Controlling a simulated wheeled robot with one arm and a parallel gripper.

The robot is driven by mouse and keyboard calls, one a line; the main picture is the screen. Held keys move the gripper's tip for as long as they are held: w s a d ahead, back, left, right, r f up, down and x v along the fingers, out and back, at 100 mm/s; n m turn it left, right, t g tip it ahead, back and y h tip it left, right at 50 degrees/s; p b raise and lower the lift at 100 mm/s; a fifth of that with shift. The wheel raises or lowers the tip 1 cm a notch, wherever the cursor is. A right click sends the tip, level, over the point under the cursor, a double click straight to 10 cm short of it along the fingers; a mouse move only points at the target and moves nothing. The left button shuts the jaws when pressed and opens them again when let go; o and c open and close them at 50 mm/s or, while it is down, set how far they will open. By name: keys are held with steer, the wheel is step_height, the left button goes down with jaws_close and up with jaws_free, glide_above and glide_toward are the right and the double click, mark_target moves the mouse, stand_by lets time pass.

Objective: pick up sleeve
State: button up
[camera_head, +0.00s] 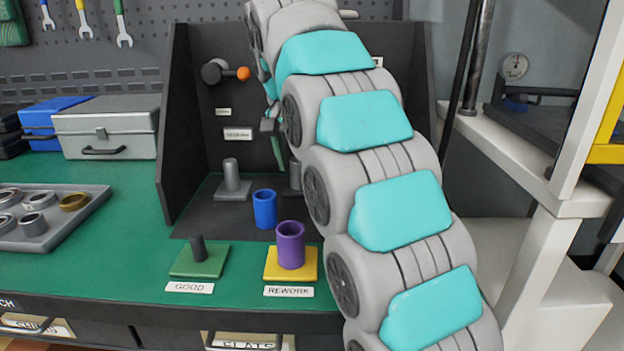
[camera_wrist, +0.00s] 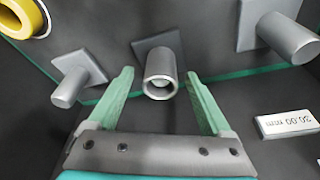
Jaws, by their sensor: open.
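In the wrist view, a grey hollow sleeve (camera_wrist: 161,80) points its open end toward me, with a lighter round shape inside the bore. It stands out from a dark square plate. My gripper (camera_wrist: 159,78) is open, its two green fingers on either side of the sleeve with gaps, not closed on it. In the head view my arm hides most of the gripper and this sleeve; only a green finger (camera_head: 277,152) shows. A blue sleeve (camera_head: 265,208) stands on the dark mat, and a purple sleeve (camera_head: 290,245) stands on the yellow REWORK base (camera_head: 312,266).
The green GOOD base (camera_head: 217,263) has a bare post. A grey tray (camera_head: 92,207) holds several rings. Dark side panels (camera_head: 180,120) flank the station.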

steer(key=shift+w+d+f, duration=0.1)
steer(key=shift+w+f, duration=0.1)
steer(key=shift+f, duration=0.5)
steer(key=shift+r, duration=0.1)
jaws_close()
